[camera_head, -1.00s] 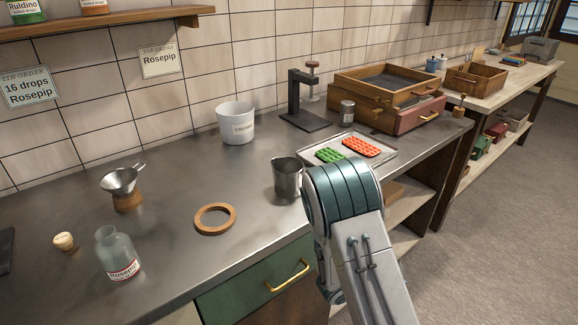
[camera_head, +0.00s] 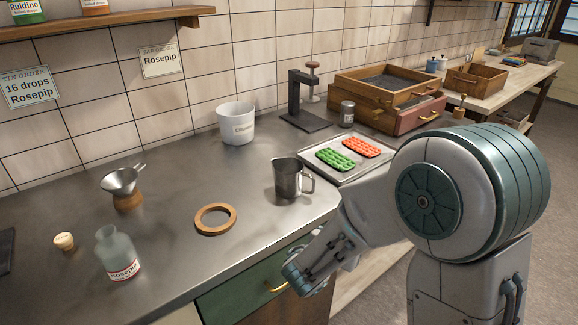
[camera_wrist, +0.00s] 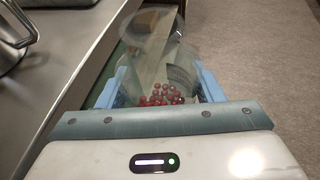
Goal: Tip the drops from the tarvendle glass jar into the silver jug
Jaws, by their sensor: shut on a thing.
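The silver jug (camera_head: 288,178) stands upright on the metal counter, its handle to the right. Part of it also shows at the top left of the wrist view (camera_wrist: 12,45). In the wrist view a clear glass jar (camera_wrist: 150,52) with several red drops (camera_wrist: 161,96) at its near end is held between the blue fingers of my gripper (camera_wrist: 160,88). It is over the floor beside the counter edge. Its label is unreadable, so I cannot confirm its name. The head view does not show the jar or fingertips.
A Rosepip bottle (camera_head: 117,254), a cork (camera_head: 64,241), a funnel on a wooden stand (camera_head: 124,184) and a wooden ring (camera_head: 215,219) are on the left counter. A white bucket (camera_head: 237,124) stands behind.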

